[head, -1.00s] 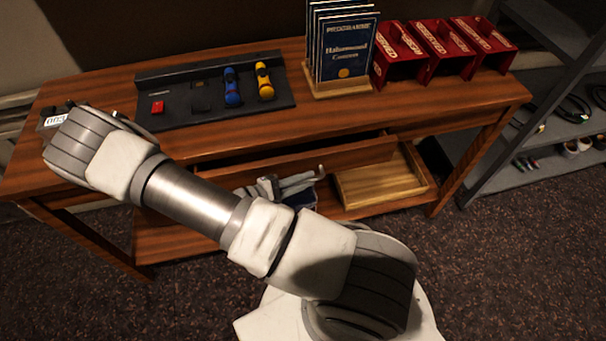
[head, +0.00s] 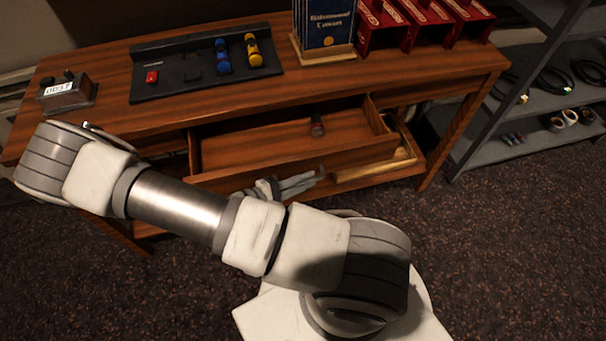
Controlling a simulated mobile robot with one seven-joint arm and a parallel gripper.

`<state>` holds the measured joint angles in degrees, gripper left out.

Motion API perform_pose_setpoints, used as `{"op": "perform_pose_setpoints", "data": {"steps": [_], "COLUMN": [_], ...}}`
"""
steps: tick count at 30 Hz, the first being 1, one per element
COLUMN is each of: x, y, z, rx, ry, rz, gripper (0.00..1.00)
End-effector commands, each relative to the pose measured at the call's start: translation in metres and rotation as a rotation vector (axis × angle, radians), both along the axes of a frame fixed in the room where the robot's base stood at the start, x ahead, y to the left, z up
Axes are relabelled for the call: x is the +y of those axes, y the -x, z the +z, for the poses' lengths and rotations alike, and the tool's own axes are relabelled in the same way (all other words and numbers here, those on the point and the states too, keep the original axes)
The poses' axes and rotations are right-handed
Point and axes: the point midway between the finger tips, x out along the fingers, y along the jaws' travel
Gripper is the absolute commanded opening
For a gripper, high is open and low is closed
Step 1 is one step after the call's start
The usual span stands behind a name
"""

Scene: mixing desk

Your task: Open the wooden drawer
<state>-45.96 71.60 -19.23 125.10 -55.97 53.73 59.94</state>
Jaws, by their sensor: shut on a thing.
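The wooden drawer (head: 345,157) is pulled well out from under the desk top, and its inside shows. The handle itself is hidden by the gripper, and my arm crosses in front of the desk's left side.
The desk (head: 120,65) holds a black control panel (head: 188,88), a grey box with a number display (head: 67,92), a programme rack (head: 325,50) and red holders (head: 383,25). A wooden tray (head: 375,170) sits below the drawer. A grey shelf (head: 520,125) stands at right.

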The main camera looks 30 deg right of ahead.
Motion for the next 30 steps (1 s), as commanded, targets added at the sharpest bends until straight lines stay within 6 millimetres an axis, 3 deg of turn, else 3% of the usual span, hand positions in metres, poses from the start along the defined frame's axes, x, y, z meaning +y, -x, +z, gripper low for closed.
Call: {"op": "perform_pose_setpoints", "data": {"steps": [16, 30], "x": [0.016, 0.018], "y": [0.052, 0.059], "z": [0.000, 0.000], "rx": [0.001, 0.000], "ry": [-0.001, 0.000], "rz": [0.003, 0.002], "gripper": [0.00, 0.00]}}
